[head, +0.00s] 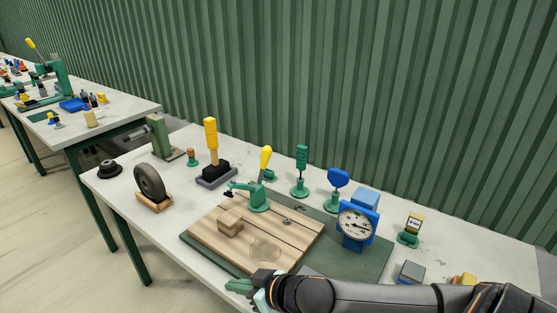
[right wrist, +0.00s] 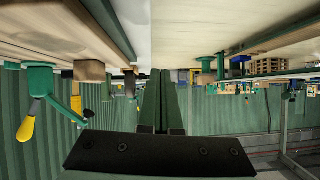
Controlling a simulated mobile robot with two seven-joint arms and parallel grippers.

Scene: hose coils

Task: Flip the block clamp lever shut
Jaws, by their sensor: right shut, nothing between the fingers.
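The block clamp (head: 258,199) is green and sits on a wooden board (head: 275,235). Its yellow-tipped lever (head: 265,158) stands up, slightly tilted. The clamp's arm reaches left toward a small wooden block (head: 230,224). In the right wrist view, which is upside down, the clamp lever (right wrist: 26,128) shows at the left, and the arm's dark tip appears apart from the wooden block (right wrist: 90,71). My right gripper (head: 238,287) is at the board's front edge, away from the lever. Its fingers (right wrist: 161,85) are together and empty. My left gripper is out of view.
A blue dial gauge (head: 357,225) stands right of the board. Behind the clamp are a green-handled tool (head: 301,160), a blue-topped one (head: 338,178) and a yellow-handled one (head: 211,135). A dark wheel (head: 149,182) stands left.

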